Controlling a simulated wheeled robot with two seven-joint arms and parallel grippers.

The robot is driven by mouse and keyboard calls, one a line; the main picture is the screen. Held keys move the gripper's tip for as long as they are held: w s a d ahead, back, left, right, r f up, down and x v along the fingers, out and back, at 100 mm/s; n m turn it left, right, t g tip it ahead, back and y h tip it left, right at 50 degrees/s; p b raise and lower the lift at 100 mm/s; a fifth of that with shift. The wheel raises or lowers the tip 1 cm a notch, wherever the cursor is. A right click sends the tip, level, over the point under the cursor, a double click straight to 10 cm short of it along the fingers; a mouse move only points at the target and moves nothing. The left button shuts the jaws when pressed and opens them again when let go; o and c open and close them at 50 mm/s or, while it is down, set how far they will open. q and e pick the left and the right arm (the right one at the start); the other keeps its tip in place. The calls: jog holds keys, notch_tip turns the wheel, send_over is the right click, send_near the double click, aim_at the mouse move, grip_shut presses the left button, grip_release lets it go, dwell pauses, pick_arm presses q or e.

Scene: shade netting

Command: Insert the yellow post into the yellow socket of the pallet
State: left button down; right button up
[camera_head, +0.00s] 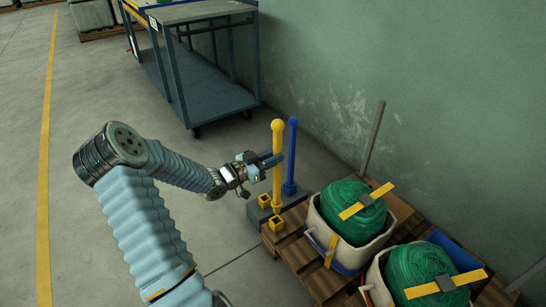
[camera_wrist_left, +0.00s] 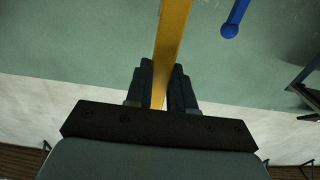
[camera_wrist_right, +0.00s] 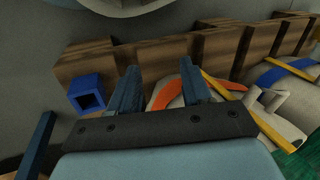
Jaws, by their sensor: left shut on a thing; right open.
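The yellow post (camera_head: 277,172), with a ball top, is held upright by my left gripper (camera_head: 268,161), which is shut on its upper middle. In the left wrist view, the post (camera_wrist_left: 171,35) runs between the fingers (camera_wrist_left: 160,82). In the head view its lower tip shows just above the yellow socket (camera_head: 276,225) at the pallet's near-left corner; I cannot tell whether it touches. The pallet (camera_head: 292,250) is wooden. My right gripper (camera_wrist_right: 159,80) is open and empty in the right wrist view, close to pallet boards and a blue socket (camera_wrist_right: 87,93).
A blue post (camera_head: 291,160) stands upright in a grey base (camera_head: 256,214) beside the pallet; that base's yellow socket (camera_head: 264,200) is empty. Tubs with green netting rolls (camera_head: 352,212) (camera_head: 425,273) fill the pallet. A blue cart (camera_head: 205,95) stands behind. Open floor lies left.

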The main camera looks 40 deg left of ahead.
aim_at(274, 179)
pick_arm(q)
jog(key=shift+f+b, duration=1.4)
jog(key=shift+f, duration=0.55)
jog(key=shift+f+b, duration=0.75)
jog(key=shift+f, duration=0.4)
jog(key=shift+f+b, duration=0.55)
jog(key=shift+f, duration=0.4)
jog(key=shift+f+b, duration=0.7)
jog(key=shift+f, duration=0.05)
jog(key=c, duration=0.9)
grip_release()
